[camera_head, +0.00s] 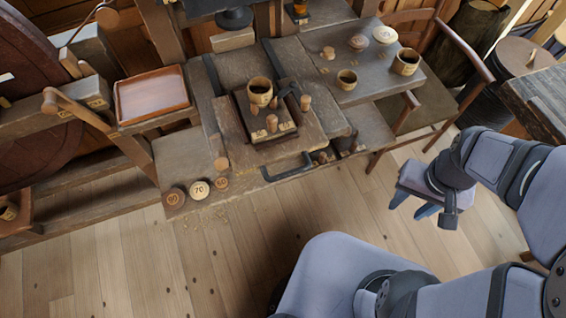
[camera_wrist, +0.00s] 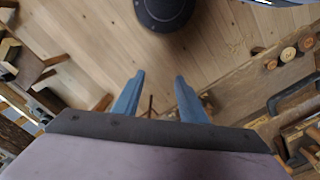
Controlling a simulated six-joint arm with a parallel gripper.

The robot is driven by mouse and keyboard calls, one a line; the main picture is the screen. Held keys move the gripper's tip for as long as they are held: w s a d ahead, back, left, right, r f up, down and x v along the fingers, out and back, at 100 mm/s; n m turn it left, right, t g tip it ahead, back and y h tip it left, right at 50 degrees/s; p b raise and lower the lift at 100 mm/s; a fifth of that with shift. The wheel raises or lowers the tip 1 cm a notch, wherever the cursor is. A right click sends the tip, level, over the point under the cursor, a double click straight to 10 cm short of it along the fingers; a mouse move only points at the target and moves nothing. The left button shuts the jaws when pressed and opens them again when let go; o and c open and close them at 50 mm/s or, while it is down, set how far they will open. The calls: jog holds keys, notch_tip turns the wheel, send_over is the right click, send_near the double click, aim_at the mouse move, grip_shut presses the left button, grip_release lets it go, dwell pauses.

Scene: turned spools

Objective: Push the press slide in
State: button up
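The press slide (camera_head: 235,136) is a wooden board in the middle of the bench, sticking out at its front. A dark bar handle (camera_head: 289,168) is on its front edge. A dark block (camera_head: 283,134) on the slide carries a wooden cup (camera_head: 260,92) and several pegs. My gripper (camera_head: 412,206) is open and empty, over the floor, right of the handle and clear of the bench. In the wrist view, its two blue fingers (camera_wrist: 160,80) are apart, and the handle (camera_wrist: 284,99) shows at the right.
Round numbered discs (camera_head: 200,189) lie at the bench's front left. A reddish tray (camera_head: 151,95) stands at the left. A side table (camera_head: 368,76) with cups and lids is behind right. A chair (camera_head: 435,100) stands near my arm. The floor before the bench is clear.

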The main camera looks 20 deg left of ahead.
jog(key=s+a+f+g+b, duration=0.1)
jog(key=s+a+f+y+b, duration=0.1)
jog(key=f, duration=0.1)
jog(key=s+a+f+g+y+b, duration=0.1)
jog(key=a+f+b, duration=0.1)
jog(key=shift+s+a+g, duration=0.1)
jog(key=shift+s+g, duration=0.05)
jog(key=shift+g, duration=0.15)
jog(key=shift+c, duration=0.2)
jog(key=n+g+y+b, duration=0.2)
jog(key=g+y+b, duration=0.2)
jog(key=y+b, duration=0.85)
send_near(288, 172)
jog(key=s+a+f+y+p, duration=0.1)
jog(key=s+a+f, duration=0.1)
jog(key=a, duration=0.1)
jog(key=shift+p+x, duration=0.85)
jog(key=shift+x, duration=2.3)
jog(key=shift+w+a, duration=0.1)
jog(key=shift+w, duration=0.1)
grip_shut()
